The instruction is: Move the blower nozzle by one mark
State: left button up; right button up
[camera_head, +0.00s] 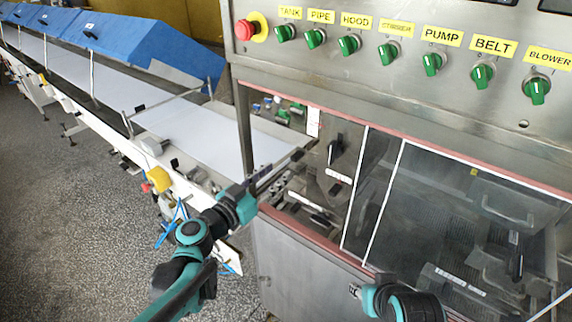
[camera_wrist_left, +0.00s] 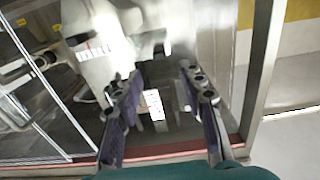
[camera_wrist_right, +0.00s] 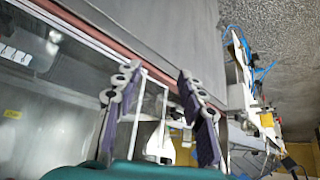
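My left gripper (camera_head: 292,164) reaches to the opening at the left end of the machine in the head view. Its two fingers stand apart in the left wrist view (camera_wrist_left: 160,85), with nothing between the tips. Beyond them is a pale metal body with a marked white scale label (camera_wrist_left: 92,52), probably the blower nozzle assembly; a smaller white label (camera_wrist_left: 152,104) shows between the fingers. In the head view a white scale strip (camera_head: 338,176) and a dark handle (camera_head: 335,149) lie past the left fingertips. My right gripper (camera_wrist_right: 158,82) is open and empty, low before the machine front.
A panel with green knobs (camera_head: 348,44) and a red stop button (camera_head: 245,29) overhangs the opening. Clear panes (camera_head: 440,215) with white edges cover the machine's right part. A white conveyor belt (camera_head: 205,135) runs to the back left. Grey floor (camera_head: 70,210) is open at left.

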pick_arm(q)
jog(key=v, duration=0.3)
jog(key=shift+s, duration=0.1)
dwell(0.3)
jog(key=s+f+n+g+y, duration=0.2)
jog(key=s+f+g+y, duration=0.25)
jog(key=s+f, duration=0.5)
jog(key=s+a+f+n+g+y, duration=0.3)
jog(key=s+a+f+n+y, duration=0.2)
jog(key=s+a, duration=0.4)
jog(key=shift+s+a+f+y, duration=0.2)
jog(key=shift+s+a+y, duration=0.25)
jog(key=shift+a, duration=0.65)
jog(key=shift+w, duration=0.1)
